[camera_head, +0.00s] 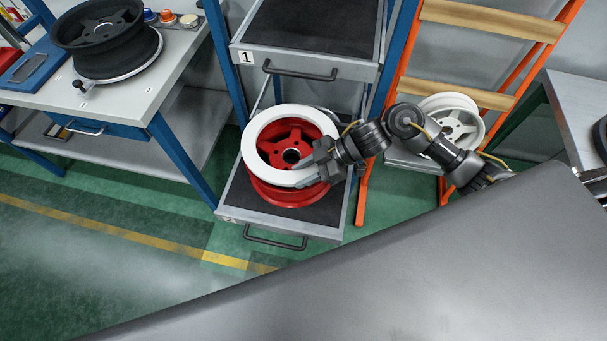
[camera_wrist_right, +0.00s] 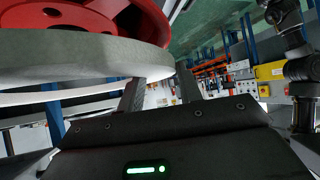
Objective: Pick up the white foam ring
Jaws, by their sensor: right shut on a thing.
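The white foam ring (camera_head: 262,122) is around the upper rim of the red wheel (camera_head: 280,192), which stands on the lower pulled-out drawer. My right gripper (camera_head: 318,168) reaches in from the right and is shut on the ring's right side. In the right wrist view, the ring (camera_wrist_right: 70,52) is a pale curved band by the fingers of my right gripper (camera_wrist_right: 160,92), with the red wheel (camera_wrist_right: 105,15) close beside it. I cannot tell whether the ring is touching the wheel or slightly raised. My left gripper is out of view.
The drawer (camera_head: 330,211) has a dark mat and raised edges. An upper drawer marked 1 (camera_head: 300,62) is just behind. A workbench (camera_head: 150,85) with a dark wheel (camera_head: 105,35) stands left. A white wheel (camera_head: 465,125) is on the orange rack at right. Green floor is open in front.

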